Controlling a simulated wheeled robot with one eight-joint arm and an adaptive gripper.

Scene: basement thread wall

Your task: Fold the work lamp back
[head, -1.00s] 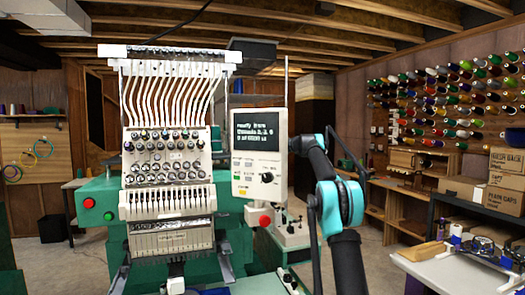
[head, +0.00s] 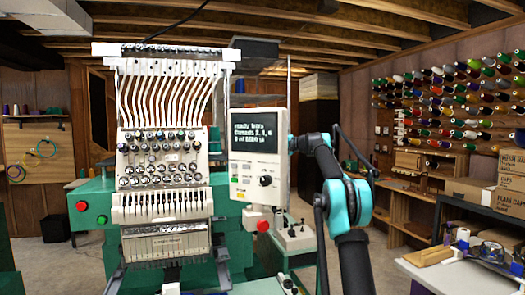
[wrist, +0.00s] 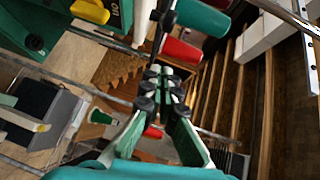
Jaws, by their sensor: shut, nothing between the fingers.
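I cannot pick out the work lamp with certainty in either view. The embroidery machine (head: 165,205) stands upright in the head view, with its control panel (head: 257,152) on the right side. A dark box-shaped part (head: 254,51) sits behind the machine's top right corner; I cannot tell what it is. My arm rises at the right and passes behind the panel, so my gripper is hidden in the head view. In the wrist view my gripper (wrist: 160,74) is shut and empty, its fingertips together. A thin dark rod (wrist: 163,30) shows just beyond the fingertips; contact is unclear.
In the wrist view, red and green cones (wrist: 181,51) are close to the fingertips, and a metal bar (wrist: 290,20) crosses the upper right. In the head view, a thread wall (head: 450,95), boxes (head: 508,203) and a white table (head: 465,275) stand at the right.

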